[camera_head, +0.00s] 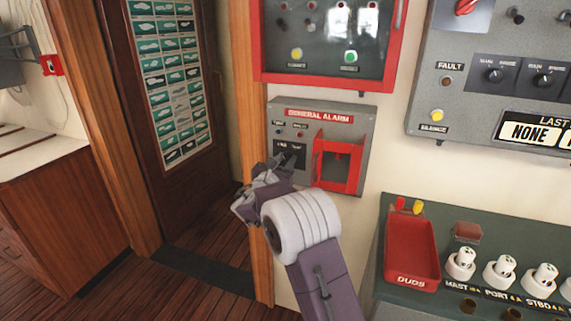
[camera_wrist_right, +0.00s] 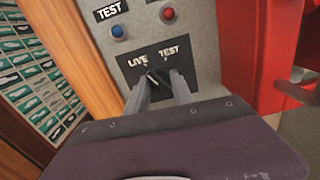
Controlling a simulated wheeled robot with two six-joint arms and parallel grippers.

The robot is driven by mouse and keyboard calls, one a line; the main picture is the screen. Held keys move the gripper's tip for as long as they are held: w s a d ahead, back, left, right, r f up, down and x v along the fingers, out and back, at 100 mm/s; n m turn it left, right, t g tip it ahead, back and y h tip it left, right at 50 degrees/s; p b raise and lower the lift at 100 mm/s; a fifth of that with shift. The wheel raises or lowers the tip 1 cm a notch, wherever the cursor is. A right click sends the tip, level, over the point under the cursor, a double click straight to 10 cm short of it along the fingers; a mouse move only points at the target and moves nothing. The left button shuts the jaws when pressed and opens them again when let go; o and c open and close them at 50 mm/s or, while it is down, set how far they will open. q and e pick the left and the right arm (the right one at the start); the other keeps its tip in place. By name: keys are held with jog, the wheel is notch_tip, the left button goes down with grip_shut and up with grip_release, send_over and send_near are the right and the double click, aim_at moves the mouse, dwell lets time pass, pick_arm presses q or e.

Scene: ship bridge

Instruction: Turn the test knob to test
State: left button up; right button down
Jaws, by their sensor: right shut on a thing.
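The test knob (camera_wrist_right: 155,79) is a small dark knob with a light pointer line, on a black plate marked LIVE and TEST in the right wrist view. Its pointer leans up and left, toward the LIVE side. My right gripper (camera_wrist_right: 160,88) is shut on the knob, one finger on each side, and the fingers hide part of it. In the head view my right gripper (camera_head: 278,168) reaches the lower left of the grey GENERAL ALARM panel (camera_head: 361,123). My left gripper is in neither view.
A red guard (camera_head: 353,178) juts from the alarm panel just right of the knob. A red-framed box (camera_head: 325,78) hangs above. A red DUDS tray (camera_head: 412,275) and a console with several white knobs are at lower right. A wooden door frame (camera_head: 247,100) stands close left.

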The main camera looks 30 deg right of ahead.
jog(key=m+b, duration=0.3)
jog(key=b, duration=0.1)
jog(key=m+b, duration=0.3)
jog(key=b, duration=0.2)
jog(key=m+b, duration=0.4)
jog(key=b, duration=0.1)
jog(key=shift+f, duration=0.3)
jog(key=shift+r+m+b, duration=0.25)
jog(key=shift+m+b, duration=1.15)
jog(key=shift+m, duration=0.2)
jog(key=c, duration=1.1)
grip_release()
jog(key=shift+w+a, duration=0.1)
jog(key=shift+r, duration=0.1)
jog(key=v, duration=0.9)
jog(key=shift+b, duration=0.3)
